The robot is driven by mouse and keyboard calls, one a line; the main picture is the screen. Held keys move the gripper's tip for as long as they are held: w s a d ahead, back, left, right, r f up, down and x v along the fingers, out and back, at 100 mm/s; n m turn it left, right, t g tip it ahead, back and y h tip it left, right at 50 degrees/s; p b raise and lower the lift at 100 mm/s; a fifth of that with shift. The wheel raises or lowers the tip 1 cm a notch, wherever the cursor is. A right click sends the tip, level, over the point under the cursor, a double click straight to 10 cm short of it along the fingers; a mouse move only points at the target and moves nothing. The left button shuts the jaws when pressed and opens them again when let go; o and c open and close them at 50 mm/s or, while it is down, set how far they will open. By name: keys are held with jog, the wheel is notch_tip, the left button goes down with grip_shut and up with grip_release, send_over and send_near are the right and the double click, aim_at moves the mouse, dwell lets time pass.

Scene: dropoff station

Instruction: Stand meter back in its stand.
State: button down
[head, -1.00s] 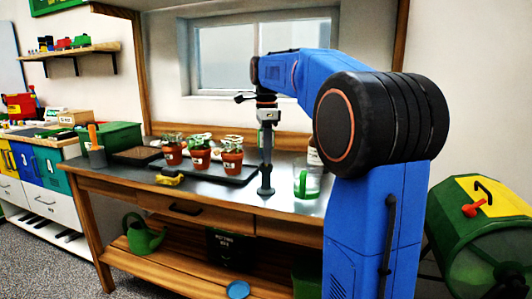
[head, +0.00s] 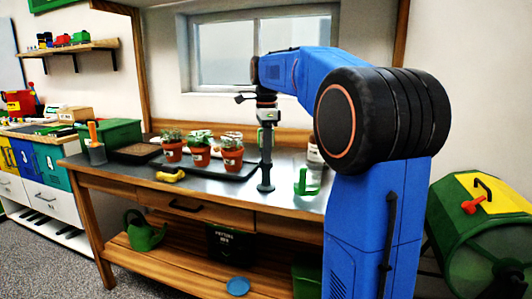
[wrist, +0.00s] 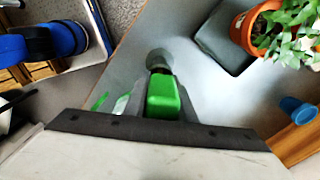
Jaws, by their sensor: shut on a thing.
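My gripper (head: 267,118) points down over the bench. In the wrist view its fingers (wrist: 164,105) are shut on a green block-shaped body, which I take to be the meter (wrist: 163,95). A dark, round-ended part (wrist: 159,60) lies just beyond the green body. In the head view a dark upright column (head: 266,155) with a wider foot (head: 265,187) runs from below the fingers to the bench top. I cannot tell whether this column is part of the meter or its stand. A green and clear object (head: 306,182) stands to its right.
Several potted plants (head: 200,155) stand on a dark tray (head: 240,174) left of the column. A yellow tool (head: 170,176) lies near the bench's front edge. A bottle (head: 314,152) stands behind the green object. The wrist view shows a small blue cup (wrist: 297,110).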

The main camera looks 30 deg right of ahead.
jog(key=c, duration=1.4)
grip_release()
notch_tip(320, 180, up, 17)
jog(key=shift+r, duration=0.15)
jog(key=s+a+f+n+t, duration=0.1)
jog(key=s+a+f+n, duration=0.4)
jog(key=s+f, duration=0.5)
jog(key=s+a+f+n+t, duration=0.2)
jog(key=s+a+f+n, duration=0.3)
jog(key=s+f+n, duration=0.5)
jog(key=s+a+f+n+t, duration=0.1)
jog(key=s+a+f+n, duration=0.4)
jog(key=s+f, duration=0.5)
notch_tip(320, 180, down, 8)
jog(key=shift+a+f+n+t, duration=0.2)
jog(key=shift+a+n+t, duration=0.2)
jog(key=shift+n, duration=0.8)
jog(key=shift+s, duration=0.1)
